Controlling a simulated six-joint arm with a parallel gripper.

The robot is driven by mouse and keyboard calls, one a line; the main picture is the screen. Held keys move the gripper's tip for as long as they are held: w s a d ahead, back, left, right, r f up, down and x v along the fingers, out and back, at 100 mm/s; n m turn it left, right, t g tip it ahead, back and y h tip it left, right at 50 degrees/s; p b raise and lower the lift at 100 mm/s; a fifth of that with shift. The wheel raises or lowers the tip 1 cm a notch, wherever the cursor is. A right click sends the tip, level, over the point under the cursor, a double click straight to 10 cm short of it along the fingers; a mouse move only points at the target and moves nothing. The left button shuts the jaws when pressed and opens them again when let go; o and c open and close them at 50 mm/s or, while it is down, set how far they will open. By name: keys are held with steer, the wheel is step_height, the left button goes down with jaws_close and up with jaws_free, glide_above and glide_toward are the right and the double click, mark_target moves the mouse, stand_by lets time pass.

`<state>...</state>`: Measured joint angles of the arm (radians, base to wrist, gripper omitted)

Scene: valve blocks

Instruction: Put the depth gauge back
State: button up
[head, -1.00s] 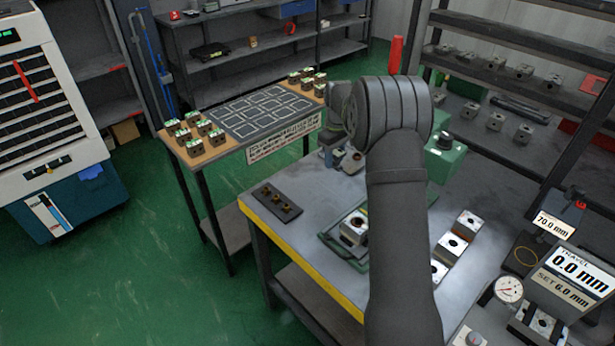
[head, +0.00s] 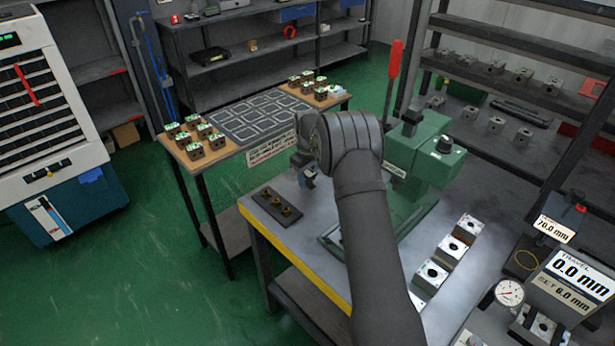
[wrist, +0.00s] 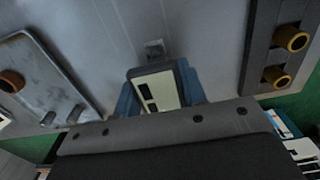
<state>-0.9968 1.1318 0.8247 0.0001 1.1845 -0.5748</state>
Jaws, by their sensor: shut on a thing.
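My gripper (wrist: 160,92) is shut on the depth gauge (wrist: 165,86), a small cream-faced box with dark windows, gripped between blue finger pads in the wrist view. A small grey square piece (wrist: 154,48) shows just beyond the gauge; I cannot tell whether it is joined to it. In the head view my gripper (head: 308,178) is over the far left part of the grey workbench (head: 292,190), mostly hidden by my own wrist. I cannot tell whether the gauge touches the bench.
A dark strip with brass bushings (head: 277,207) lies left of my gripper. A green press (head: 420,155) stands to the right. Metal blocks (head: 452,250) line the bench's right side. A metal plate with a copper-coloured bush (wrist: 45,80) is at left in the wrist view.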

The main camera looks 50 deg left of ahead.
mark_target(308, 171)
steer(key=o, duration=1.2)
steer(key=shift+f, duration=0.1)
steer(key=shift+c, duration=0.2)
step_height(308, 171, up, 12)
steer(key=shift+r, duration=0.15)
steer(key=shift+f, duration=4.15)
steer(key=shift+f, duration=0.1)
